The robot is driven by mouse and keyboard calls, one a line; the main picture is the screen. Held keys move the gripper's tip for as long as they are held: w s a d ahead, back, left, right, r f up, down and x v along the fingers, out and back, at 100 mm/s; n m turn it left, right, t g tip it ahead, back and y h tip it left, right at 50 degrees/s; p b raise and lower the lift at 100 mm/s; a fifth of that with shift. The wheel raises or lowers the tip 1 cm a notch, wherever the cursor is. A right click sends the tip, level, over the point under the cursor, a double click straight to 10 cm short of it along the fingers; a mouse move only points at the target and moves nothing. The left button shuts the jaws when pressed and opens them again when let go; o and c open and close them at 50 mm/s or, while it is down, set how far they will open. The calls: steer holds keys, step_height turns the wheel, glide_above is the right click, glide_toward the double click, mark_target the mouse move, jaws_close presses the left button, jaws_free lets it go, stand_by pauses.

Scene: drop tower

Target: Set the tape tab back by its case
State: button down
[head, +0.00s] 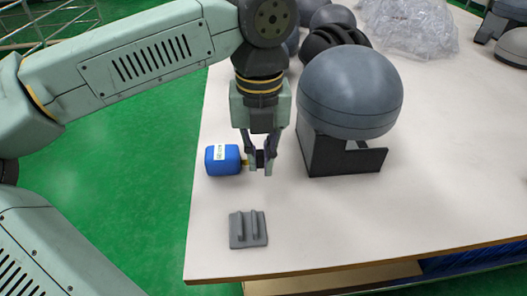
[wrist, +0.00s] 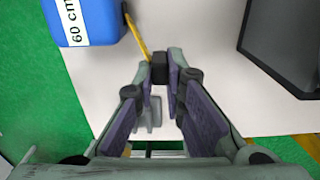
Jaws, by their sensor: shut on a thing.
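The blue tape case (head: 222,160) with a white label sits on the white table near its left edge. It also shows at the top left of the wrist view (wrist: 85,25), with "60 cm" on its label. A short piece of yellow tape (wrist: 137,37) runs out of the case to the black tape tab (wrist: 160,67). My gripper (head: 261,166) is just right of the case, shut on the tab, which sits between the fingertips. The tab stands a short gap away from the case.
A grey slotted block (head: 248,230) lies in front, near the table's front left corner. A large grey dome (head: 350,92) on a black stand (head: 323,157) stands close to the right of my gripper. More dark round things and clear plastic wrap (head: 412,28) lie behind. The front right table is clear.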

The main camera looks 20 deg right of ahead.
steer(key=w, duration=0.1)
steer(key=w+d, duration=0.1)
steer(key=shift+w+d+f, duration=0.1)
steer(key=shift+w+d, duration=0.15)
steer(key=shift+w, duration=0.1)
steer(key=f, duration=0.1)
steer(key=w+f+p, duration=0.1)
steer(key=shift+d+f, duration=0.3)
steer(key=shift+f, duration=0.55)
steer(key=shift+f, duration=0.1)
steer(key=shift+f+b, duration=0.15)
steer(key=shift+b, duration=0.15)
steer(key=c, duration=1.7)
jaws_free()
steer(key=shift+o, duration=0.2)
steer(key=shift+r, duration=0.2)
step_height(320, 180, up, 12)
